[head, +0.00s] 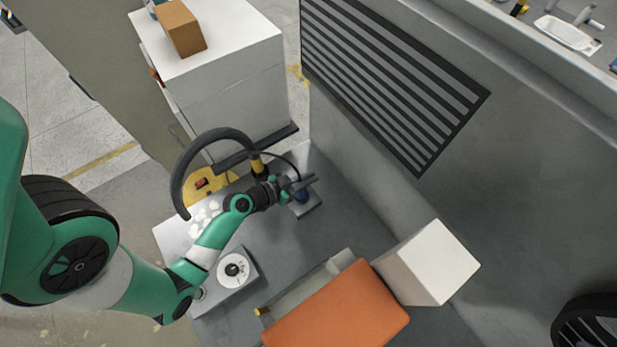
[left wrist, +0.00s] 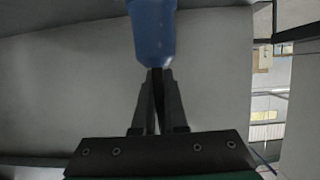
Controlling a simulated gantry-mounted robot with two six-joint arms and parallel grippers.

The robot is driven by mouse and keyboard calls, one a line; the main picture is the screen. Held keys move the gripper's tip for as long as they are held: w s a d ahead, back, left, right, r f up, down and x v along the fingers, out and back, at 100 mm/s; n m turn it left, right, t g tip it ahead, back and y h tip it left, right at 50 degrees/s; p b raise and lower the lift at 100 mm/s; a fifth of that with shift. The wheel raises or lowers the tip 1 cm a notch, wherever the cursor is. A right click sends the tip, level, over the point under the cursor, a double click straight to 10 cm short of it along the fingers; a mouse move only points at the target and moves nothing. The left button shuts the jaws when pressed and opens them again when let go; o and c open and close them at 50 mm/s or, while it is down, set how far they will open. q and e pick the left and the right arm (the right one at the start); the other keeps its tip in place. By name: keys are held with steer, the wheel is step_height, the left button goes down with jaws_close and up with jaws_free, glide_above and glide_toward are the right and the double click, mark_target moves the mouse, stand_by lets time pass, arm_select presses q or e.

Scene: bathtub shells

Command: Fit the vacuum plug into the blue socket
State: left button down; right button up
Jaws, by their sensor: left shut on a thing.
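My left gripper (head: 307,183) is at the back of the grey bench, just above the blue socket (head: 301,196), which sits on a small grey block. A thin black cable curves from a yellow collar down to the gripper. The gripper is shut on the vacuum plug, which is mostly hidden by the fingers. In the left wrist view, my left fingertips (left wrist: 157,74) are close together with a dark strip between them. The blue socket (left wrist: 152,30) shows right at the tips; I cannot tell whether they touch. My right gripper is not in view.
A thick grey hose (head: 182,170) arches behind my left arm. A grey wall with a slatted vent (head: 400,85) borders the right. A white cabinet (head: 235,85) stands behind.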

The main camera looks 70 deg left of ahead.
arm_select(q)
steer(key=shift+f, duration=0.35)
steer(key=c, duration=0.9)
jaws_free()
steer(key=shift+r, duration=0.1)
steer(key=p+v, duration=0.7)
steer(key=v, duration=0.4)
steer(key=shift+s+r, duration=0.15)
steer(key=shift+s, duration=0.15)
